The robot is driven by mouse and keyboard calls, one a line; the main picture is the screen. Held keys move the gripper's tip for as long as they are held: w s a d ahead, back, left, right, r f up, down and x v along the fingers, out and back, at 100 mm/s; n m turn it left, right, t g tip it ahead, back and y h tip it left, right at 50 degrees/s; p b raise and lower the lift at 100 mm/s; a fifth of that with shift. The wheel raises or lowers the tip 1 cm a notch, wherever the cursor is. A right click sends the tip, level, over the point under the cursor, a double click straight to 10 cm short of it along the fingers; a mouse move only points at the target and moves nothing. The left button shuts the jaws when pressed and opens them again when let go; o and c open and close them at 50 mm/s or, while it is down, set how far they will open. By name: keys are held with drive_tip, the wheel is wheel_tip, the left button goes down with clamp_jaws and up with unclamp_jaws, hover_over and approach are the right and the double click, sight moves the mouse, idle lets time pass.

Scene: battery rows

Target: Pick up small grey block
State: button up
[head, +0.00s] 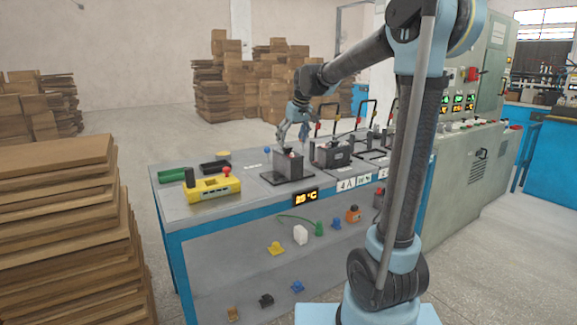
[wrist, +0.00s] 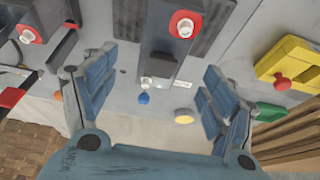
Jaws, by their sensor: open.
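The small grey block (head: 289,164) stands upright on a dark flat plate (head: 272,179) on the grey bench, in the middle of the head view. In the wrist view the block (wrist: 163,52) lies between my fingers, with a red-ringed terminal and a pale terminal on its top. My gripper (head: 292,131) is above the block, pointing down. In the wrist view my gripper (wrist: 160,66) is open, with a finger at each side and nothing held. I cannot tell the exact height of the fingertips above the block.
A larger dark grey block (head: 331,154) stands just right. A yellow device (head: 212,189) with a red knob is at the left front, near a green tray (head: 172,174) and a black tray (head: 215,166). A blue knob (wrist: 143,98) and yellow disc (wrist: 183,116) lie on the bench.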

sight(285, 161)
drive_tip(key=x, duration=1.2)
drive_tip(key=shift+a+f, duration=0.15)
drive_tip(key=shift+c, duration=0.6)
clamp_jaws()
